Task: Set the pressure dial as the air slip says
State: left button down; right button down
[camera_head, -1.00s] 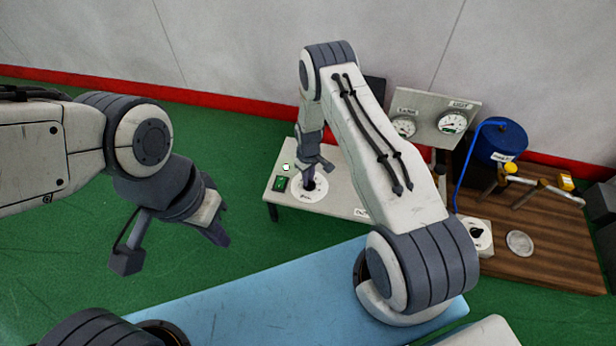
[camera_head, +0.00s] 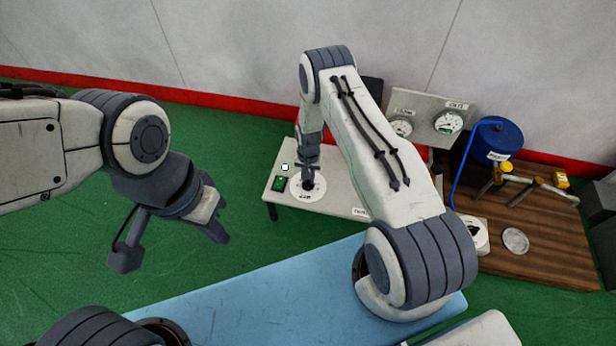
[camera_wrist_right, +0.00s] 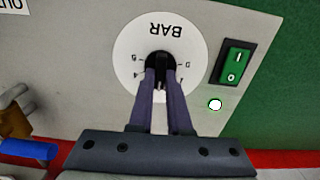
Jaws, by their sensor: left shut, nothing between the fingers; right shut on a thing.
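The pressure dial is a white disc marked BAR (camera_wrist_right: 128,48) on a pale bench panel; it also shows in the head view (camera_head: 297,194). Its black knob (camera_wrist_right: 160,62) sits at the centre. My right gripper (camera_wrist_right: 160,75) is shut on the knob, with both fingers reaching over it; in the head view it points down at the dial (camera_head: 309,180). The fingers and knob hide part of the scale, so I cannot tell the setting. My left gripper (camera_head: 218,234) is shut and empty, above the green floor at left. I cannot make out an air slip.
A green rocker switch (camera_wrist_right: 233,63) and a lit white lamp (camera_wrist_right: 215,104) are beside the dial. Two gauges (camera_head: 447,122) stand on a panel behind. A blue drum (camera_head: 497,140) and wooden board (camera_head: 550,240) are at right. A blue surface (camera_head: 270,300) lies in front.

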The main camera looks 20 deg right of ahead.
aim_at(308, 181)
jog(key=shift+s+m, duration=0.2)
jog(key=shift+m, duration=1.9)
jog(key=c, duration=0.9)
grip_release()
jog(key=shift+o, duration=0.2)
jog(key=shift+w, duration=0.1)
jog(key=shift+r+p, duration=0.35)
notch_tip(308, 181, up, 10)
jog(key=p, duration=0.3)
